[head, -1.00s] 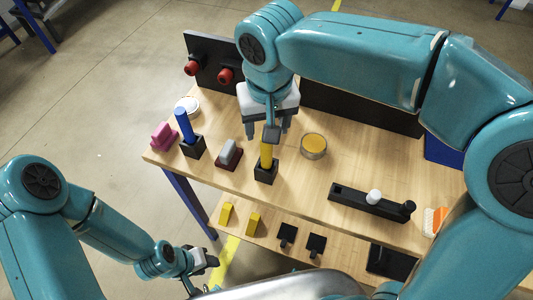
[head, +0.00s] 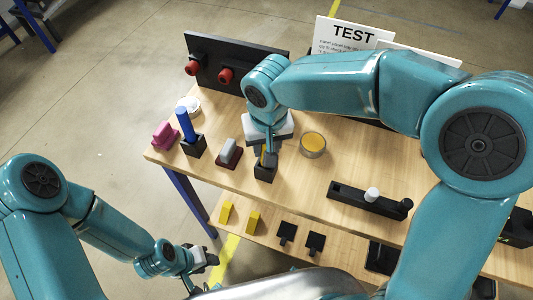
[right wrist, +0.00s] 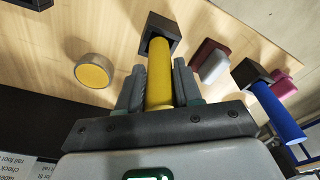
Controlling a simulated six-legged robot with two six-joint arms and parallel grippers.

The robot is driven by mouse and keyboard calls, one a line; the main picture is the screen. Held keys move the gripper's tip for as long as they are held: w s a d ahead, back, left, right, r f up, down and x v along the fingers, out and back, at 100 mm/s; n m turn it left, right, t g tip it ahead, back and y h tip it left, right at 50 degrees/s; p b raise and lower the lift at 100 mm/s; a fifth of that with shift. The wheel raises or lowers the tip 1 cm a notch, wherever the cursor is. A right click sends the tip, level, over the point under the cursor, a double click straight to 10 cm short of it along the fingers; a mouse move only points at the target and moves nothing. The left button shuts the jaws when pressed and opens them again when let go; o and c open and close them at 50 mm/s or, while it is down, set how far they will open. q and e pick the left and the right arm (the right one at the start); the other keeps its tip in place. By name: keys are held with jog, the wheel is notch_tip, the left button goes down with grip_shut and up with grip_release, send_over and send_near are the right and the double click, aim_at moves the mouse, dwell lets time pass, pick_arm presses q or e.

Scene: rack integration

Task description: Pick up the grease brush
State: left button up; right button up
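The brush I take for the grease brush has a yellow handle (right wrist: 160,75) and stands upright in a small black holder (head: 265,173) on the wooden table. In the head view my right gripper (head: 267,150) hides most of the handle from above. In the right wrist view the right gripper's (right wrist: 160,80) fingers stand on both sides of the handle, close to it, and look open; contact is not clear. The brush head is hidden in the holder. My left gripper (head: 203,258) is low at the left, away from the table items; its fingers are too small to read.
A blue handle (head: 186,124) stands in another black holder to the left. A grey-and-maroon block (head: 229,154) sits between the holders. A round yellow-topped tin (head: 312,144) is right of the gripper. A black panel with red knobs (head: 215,65) stands behind. A black bar (head: 365,200) lies right.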

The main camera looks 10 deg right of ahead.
grip_shut()
jog(key=shift+r, duration=0.1)
